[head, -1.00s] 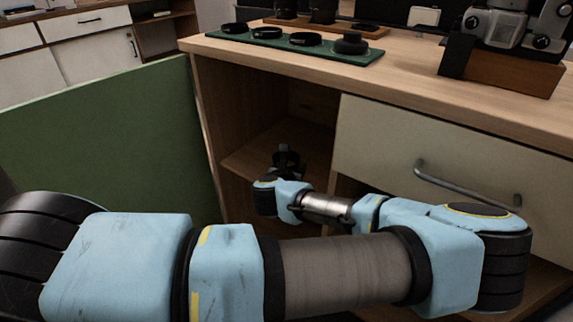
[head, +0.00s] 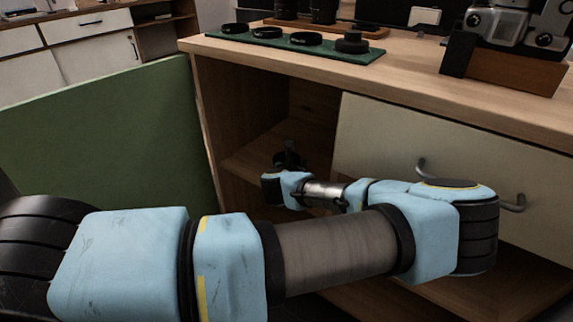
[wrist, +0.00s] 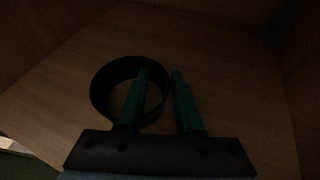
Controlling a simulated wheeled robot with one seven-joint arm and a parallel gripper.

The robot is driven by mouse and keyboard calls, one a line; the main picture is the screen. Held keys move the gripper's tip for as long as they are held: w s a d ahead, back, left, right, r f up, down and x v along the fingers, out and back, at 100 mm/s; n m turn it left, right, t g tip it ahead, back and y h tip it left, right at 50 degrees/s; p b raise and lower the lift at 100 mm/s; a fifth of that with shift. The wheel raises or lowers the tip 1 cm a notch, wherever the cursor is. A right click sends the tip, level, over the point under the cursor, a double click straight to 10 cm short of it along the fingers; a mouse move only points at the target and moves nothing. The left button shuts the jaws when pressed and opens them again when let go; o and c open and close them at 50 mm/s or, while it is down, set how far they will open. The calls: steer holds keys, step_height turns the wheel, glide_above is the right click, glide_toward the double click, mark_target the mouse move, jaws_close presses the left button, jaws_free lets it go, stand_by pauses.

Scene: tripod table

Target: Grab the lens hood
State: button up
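The lens hood, a dark open ring (wrist: 104,80), rests on the wooden shelf (wrist: 225,75) inside the dim cabinet compartment. In the wrist view my gripper (wrist: 160,73) is open, with two green fingers. The left finger overlaps the ring's opening, and the ring's right wall appears to lie between the fingers. I cannot tell how deep the finger sits or whether it touches. In the head view my gripper (head: 289,157) is inside the open compartment, dark and small. The ring cannot be made out there.
The open green door (head: 100,140) stands left of the compartment. A drawer front with a metal handle (head: 470,190) is close to my arm on the right. The countertop (head: 410,75) above holds a green mat (head: 335,55) with several dark rings, plus cameras.

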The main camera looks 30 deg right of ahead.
jaws_close()
stand_by(0.4)
